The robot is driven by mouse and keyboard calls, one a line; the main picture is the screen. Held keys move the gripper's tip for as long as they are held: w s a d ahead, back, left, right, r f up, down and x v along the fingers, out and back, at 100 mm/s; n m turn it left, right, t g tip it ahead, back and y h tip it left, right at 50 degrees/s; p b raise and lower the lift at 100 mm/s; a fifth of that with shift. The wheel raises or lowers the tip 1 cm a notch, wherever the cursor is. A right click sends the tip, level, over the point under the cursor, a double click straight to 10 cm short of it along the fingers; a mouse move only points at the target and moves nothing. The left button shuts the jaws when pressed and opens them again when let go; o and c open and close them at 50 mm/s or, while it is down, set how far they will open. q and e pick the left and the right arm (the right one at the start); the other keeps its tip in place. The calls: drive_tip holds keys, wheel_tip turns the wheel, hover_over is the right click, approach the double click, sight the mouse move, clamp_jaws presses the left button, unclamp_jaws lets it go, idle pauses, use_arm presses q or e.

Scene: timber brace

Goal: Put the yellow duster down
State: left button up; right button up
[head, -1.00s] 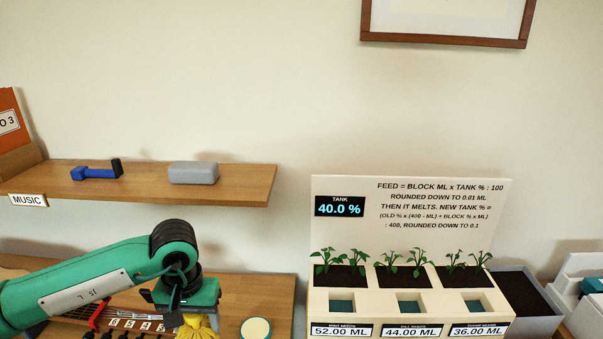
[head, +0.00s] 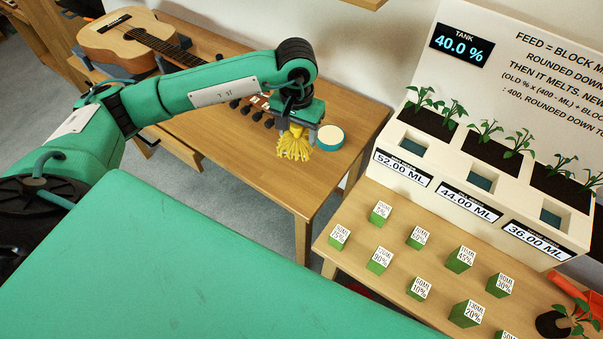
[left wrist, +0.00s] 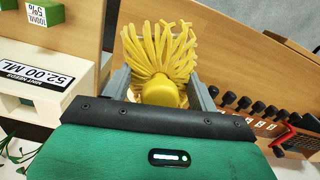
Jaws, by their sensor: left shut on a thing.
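The yellow duster (head: 294,146) has a mop of yellow strands. It hangs strands-down from my left gripper (head: 297,124) over the right part of the wooden table (head: 228,150). In the left wrist view the duster (left wrist: 160,52) sits between the two grey fingers of the left gripper (left wrist: 160,88), which is shut on it. I cannot tell whether the strands touch the table top. My right gripper is not in view.
A round cream-topped teal tin (head: 330,137) stands close to the right of the duster. A guitar (head: 130,42) lies at the table's far left. Several green blocks (head: 380,212) stand on the right-hand table, before a planter (head: 470,170). Bare table lies left of the duster.

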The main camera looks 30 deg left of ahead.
use_arm(q)
wheel_tip(320, 180, down, 7)
drive_tip(key=p, duration=0.1)
hover_over(298, 178)
wheel_tip(298, 178, down, 5)
drive_tip(key=shift+p, duration=0.45)
wheel_tip(298, 178, down, 4)
drive_tip(key=shift+d+r+p, duration=0.1)
drive_tip(key=shift+p, duration=0.3)
drive_tip(key=shift+f, duration=0.25)
drive_tip(key=shift+f+b, duration=0.2)
drive_tip(key=shift+b, duration=0.2)
drive_tip(key=o, duration=1.1)
drive_tip(key=shift+r, duration=0.1)
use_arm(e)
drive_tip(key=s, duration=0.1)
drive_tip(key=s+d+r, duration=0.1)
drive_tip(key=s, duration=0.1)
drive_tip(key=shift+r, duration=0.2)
